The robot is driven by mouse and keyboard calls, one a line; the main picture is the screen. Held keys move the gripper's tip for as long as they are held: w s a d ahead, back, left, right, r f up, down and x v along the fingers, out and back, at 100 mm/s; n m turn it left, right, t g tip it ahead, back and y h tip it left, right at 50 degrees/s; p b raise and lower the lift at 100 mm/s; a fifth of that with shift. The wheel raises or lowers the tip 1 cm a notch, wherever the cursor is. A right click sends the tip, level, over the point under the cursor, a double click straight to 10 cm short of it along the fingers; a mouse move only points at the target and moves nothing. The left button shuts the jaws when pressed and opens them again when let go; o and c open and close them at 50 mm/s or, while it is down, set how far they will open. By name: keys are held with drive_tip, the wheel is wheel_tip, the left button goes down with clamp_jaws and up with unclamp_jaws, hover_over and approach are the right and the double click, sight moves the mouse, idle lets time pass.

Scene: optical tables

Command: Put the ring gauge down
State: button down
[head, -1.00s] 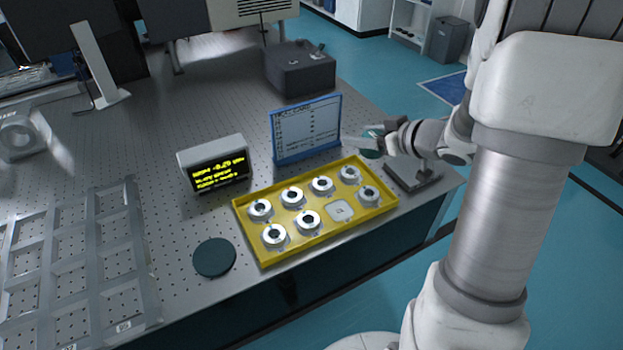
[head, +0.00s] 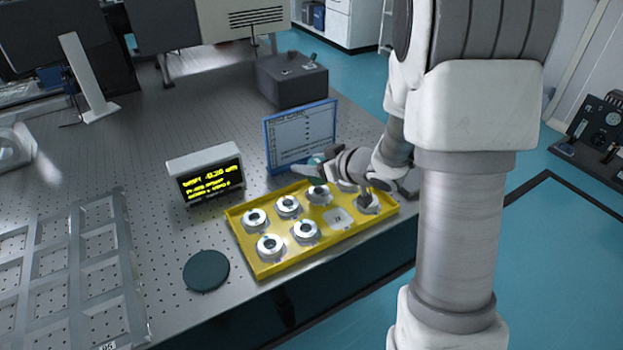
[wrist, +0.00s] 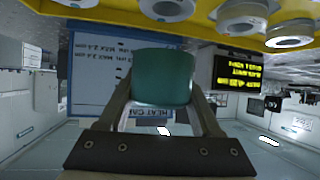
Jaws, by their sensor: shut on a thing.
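My gripper (head: 306,167) is shut on a teal, round-sided piece, the ring gauge (wrist: 162,77), which fills the space between the fingers in the wrist view. Its hole does not show. In the head view only a bit of the gauge (head: 316,159) shows beside the fingers. The gripper is above the back edge of the yellow tray (head: 262,270), in front of the blue-framed board. A flat dark teal round pad (head: 206,270) lies bare on the table, left of the tray.
A display box (head: 204,172) and the blue-framed board (head: 301,138) stand behind. A metal frame rack (head: 65,270) lies left. Perforated table (head: 150,150) shows between.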

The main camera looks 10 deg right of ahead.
drive_tip(key=shift+f+b, duration=0.75)
drive_tip(key=shift+f, duration=1.1)
drive_tip(key=shift+f, duration=0.1)
drive_tip(key=shift+f, duration=0.15)
drive_tip(key=shift+c, duration=0.3)
unclamp_jaws()
drive_tip(key=shift+r, duration=0.2)
